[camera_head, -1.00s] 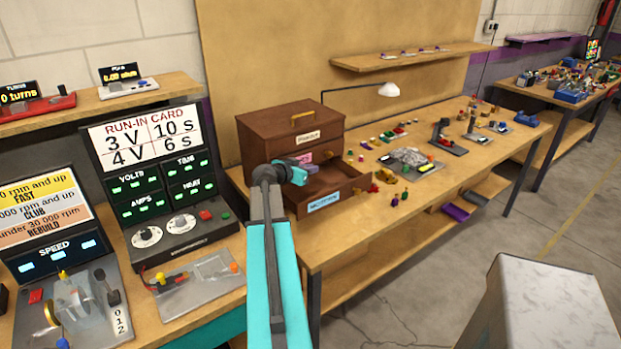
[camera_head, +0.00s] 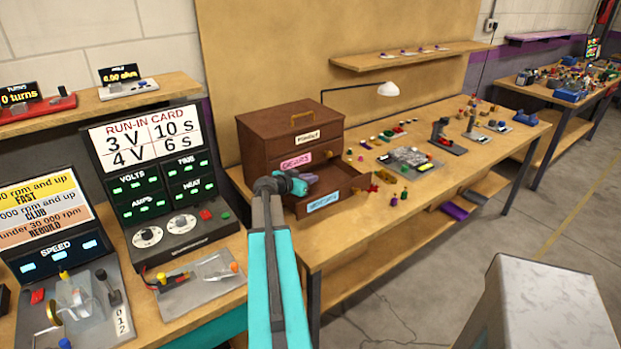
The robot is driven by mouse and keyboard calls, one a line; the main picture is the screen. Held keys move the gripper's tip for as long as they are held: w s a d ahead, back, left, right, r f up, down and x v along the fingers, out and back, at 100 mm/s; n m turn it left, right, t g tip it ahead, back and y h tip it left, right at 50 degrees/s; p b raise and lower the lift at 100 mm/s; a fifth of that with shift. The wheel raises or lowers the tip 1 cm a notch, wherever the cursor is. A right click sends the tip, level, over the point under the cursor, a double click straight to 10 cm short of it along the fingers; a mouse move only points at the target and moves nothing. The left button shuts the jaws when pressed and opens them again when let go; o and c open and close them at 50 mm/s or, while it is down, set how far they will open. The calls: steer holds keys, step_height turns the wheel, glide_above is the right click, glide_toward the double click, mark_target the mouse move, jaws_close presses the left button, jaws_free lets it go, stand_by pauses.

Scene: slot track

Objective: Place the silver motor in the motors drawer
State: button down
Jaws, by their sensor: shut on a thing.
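My gripper (camera_head: 297,184) is over the left part of an open bottom drawer (camera_head: 322,203) of the brown wooden cabinet (camera_head: 268,135). The drawer has a pale blue front label that is too small to read surely. A small grey piece, seemingly the silver motor (camera_head: 311,178), shows at my gripper's tip. My gripper is shut on it. The fingers are small and partly hidden by my own wrist, so how the motor sits in them is hard to tell. The drawer's left inside is hidden behind my arm.
A drawer with a pink label (camera_head: 296,161) above it is shut. Small coloured parts and a grey tray (camera_head: 410,158) lie on the bench to the right. A lamp (camera_head: 388,89) leans over the bench. A run-in panel (camera_head: 150,165) stands at left.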

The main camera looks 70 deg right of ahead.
steer(key=shift+f, duration=0.1)
steer(key=c, duration=1.9)
jaws_free()
steer(key=shift+o, duration=0.2)
steer(key=shift+w+a+r, duration=0.1)
steer(key=shift+a+r, duration=0.2)
steer(key=shift+a, duration=0.35)
steer(key=b+v, duration=0.3)
steer(key=v, duration=0.7)
steer(key=shift+a+r, duration=0.2)
steer(key=shift+a, duration=0.05)
steer(key=shift+w, duration=0.1)
